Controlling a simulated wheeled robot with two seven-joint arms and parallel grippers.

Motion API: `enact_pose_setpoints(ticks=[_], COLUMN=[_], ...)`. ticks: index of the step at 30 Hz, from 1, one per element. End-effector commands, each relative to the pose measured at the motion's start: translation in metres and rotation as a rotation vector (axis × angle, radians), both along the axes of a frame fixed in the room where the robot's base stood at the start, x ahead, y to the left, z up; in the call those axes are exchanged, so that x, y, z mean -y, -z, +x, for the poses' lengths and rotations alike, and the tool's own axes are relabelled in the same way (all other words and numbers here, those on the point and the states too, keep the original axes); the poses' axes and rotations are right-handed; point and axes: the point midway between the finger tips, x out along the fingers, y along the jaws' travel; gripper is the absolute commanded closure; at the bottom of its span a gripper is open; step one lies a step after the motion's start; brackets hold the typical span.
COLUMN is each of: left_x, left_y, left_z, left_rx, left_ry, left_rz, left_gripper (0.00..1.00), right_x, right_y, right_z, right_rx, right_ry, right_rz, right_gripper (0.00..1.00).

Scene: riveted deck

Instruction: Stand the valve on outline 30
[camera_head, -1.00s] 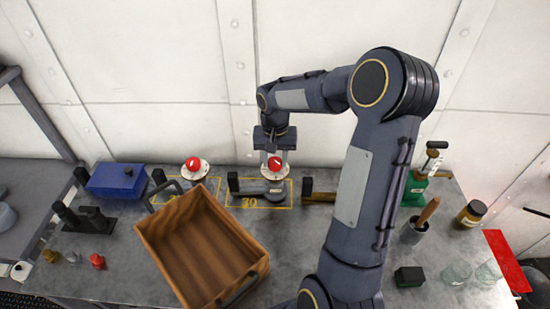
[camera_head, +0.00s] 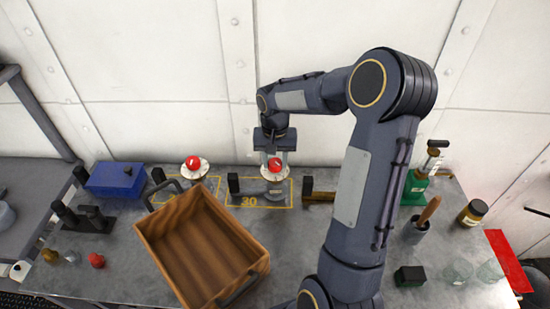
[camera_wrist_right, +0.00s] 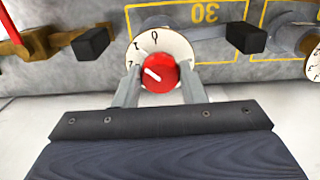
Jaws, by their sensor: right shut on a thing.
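The valve has a red knob and a white dial (camera_head: 275,174); it also shows in the right wrist view (camera_wrist_right: 146,49). The valve's grey body is partly hidden by the dial. I cannot tell whether its base touches the bench. My left gripper is not in view.
A second red-knobbed valve (camera_head: 194,163) stands to the left. A wooden crate (camera_head: 170,270) lies in front. A blue box (camera_head: 116,180) is at the left; a green-based tool (camera_head: 415,190) and a brown jar (camera_head: 472,213) are at the right.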

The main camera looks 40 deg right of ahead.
Motion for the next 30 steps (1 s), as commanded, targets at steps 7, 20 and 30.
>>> enact_pose_setpoints(ticks=[7,20,30], left_x=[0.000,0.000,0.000], left_y=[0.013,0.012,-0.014], left_z=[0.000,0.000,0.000], left_rx=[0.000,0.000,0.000], left_ry=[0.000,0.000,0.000], left_rz=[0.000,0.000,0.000], left_gripper=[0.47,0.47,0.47], right_x=[0.000,0.000,0.002], right_y=[0.012,0.013,-0.022], right_z=[0.001,0.000,-0.001], right_rx=[0.002,-0.001,0.002], right_ry=[0.000,0.000,0.000], right_rz=[0.000,0.000,-0.001], right_gripper=[0.55,0.38,0.38])
